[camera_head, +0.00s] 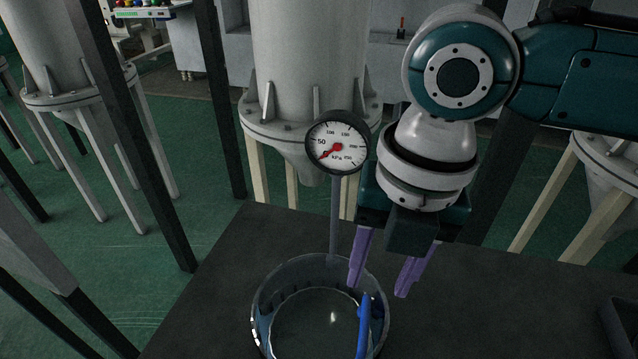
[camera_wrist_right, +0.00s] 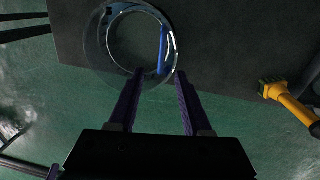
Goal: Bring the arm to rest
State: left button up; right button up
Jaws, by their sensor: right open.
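My right arm comes in from the right in the head view. Its gripper (camera_head: 385,275) points down, with its purple fingers apart and nothing between them. It hangs above the dark table (camera_head: 480,300), near the right rim of a round glass vessel (camera_head: 264,295). In the right wrist view the open fingers (camera_wrist_right: 156,95) reach toward the vessel (camera_wrist_right: 96,45). A blue stick-like object (camera_head: 364,325) stands inside the vessel at its right side; it also shows in the right wrist view (camera_wrist_right: 163,45). My left gripper is not in view.
A pressure gauge (camera_head: 337,146) on a thin post stands behind the vessel, close to my right gripper. A dark tray (camera_head: 618,335) is at the table's right edge. A yellow-handled tool (camera_wrist_right: 290,102) shows in the right wrist view. Large grey tanks (camera_head: 308,60) stand behind.

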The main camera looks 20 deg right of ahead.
jog(key=s+a+r+m+t+y+p, duration=0.25)
jog(key=s+a+r+m+p, duration=0.4)
jog(key=m, duration=0.55)
jog(key=s+d+r+m+h+p, duration=0.3)
jog(key=s+d+m, duration=0.65)
jog(key=m, duration=0.75)
notch_tip(320, 180, up, 37)
jog(key=w+d+p, duration=0.1)
jog(key=p, duration=3.4)
jog(key=shift+w+r+n+p, duration=0.15)
jog(key=shift+w+n+p, duration=0.25)
jog(key=shift+t, duration=0.25)
jog(key=shift+d, duration=0.1)
